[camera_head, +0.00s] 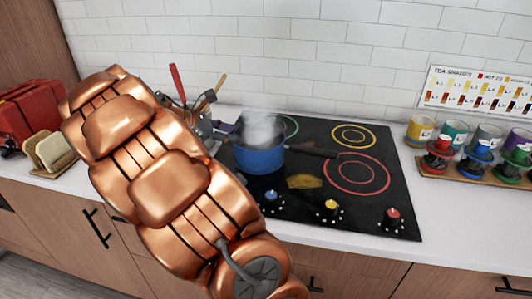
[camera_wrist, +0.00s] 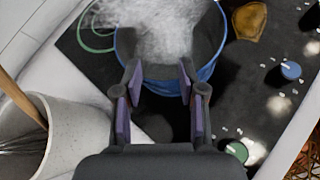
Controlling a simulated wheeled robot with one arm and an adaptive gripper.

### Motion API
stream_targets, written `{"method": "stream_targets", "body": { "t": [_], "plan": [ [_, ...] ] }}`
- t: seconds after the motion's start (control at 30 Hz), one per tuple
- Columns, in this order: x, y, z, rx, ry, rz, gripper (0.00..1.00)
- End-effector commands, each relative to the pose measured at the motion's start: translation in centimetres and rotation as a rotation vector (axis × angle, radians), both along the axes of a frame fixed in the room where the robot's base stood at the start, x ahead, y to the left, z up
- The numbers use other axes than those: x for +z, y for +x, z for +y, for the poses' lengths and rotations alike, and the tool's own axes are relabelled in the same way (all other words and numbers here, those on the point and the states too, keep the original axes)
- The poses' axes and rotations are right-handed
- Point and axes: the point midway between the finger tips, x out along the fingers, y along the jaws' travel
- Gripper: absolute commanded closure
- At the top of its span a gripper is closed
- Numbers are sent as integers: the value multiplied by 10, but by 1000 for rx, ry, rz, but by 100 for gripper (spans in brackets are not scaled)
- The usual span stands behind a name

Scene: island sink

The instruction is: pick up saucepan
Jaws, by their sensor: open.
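The saucepan (camera_head: 258,158) is blue, stands upright on the black cooktop and gives off steam. Its dark handle (camera_head: 312,149) points right, away from my gripper. In the wrist view the saucepan (camera_wrist: 208,68) fills the top middle, with steam hiding part of its inside. My gripper (camera_wrist: 160,78) is open, with its purple-padded fingers apart at the pan's near rim and nothing held between them. I cannot tell whether the fingertips touch the rim. In the head view only a bit of the gripper (camera_head: 224,128) shows at the pan's left; my copper arm hides the rest.
A speckled crock (camera_wrist: 78,142) with utensils stands close left of my gripper. A yellow-brown dish (camera_head: 304,181) and several knobs (camera_head: 331,205) lie in front of the pan. Coloured cups (camera_head: 478,148) stand far right. A red toaster (camera_head: 30,108) is far left. The cooktop's right side is clear.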

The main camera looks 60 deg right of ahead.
Motion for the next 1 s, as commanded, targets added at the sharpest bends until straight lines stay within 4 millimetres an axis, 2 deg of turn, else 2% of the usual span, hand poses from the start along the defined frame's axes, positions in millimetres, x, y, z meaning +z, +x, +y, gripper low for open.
{"method": "stream_targets", "body": {
  "t": [0.03,0.2,0.4,0.87,1.0],
  "plan": [
    [-5,9,-10,24,-13,44,60],
    [-6,32,-34,96,-50,159,60],
    [-7,44,-46,136,-68,225,60],
    [-19,35,-75,140,-70,234,60],
    [-26,29,-89,141,-69,234,60]
  ]
}}
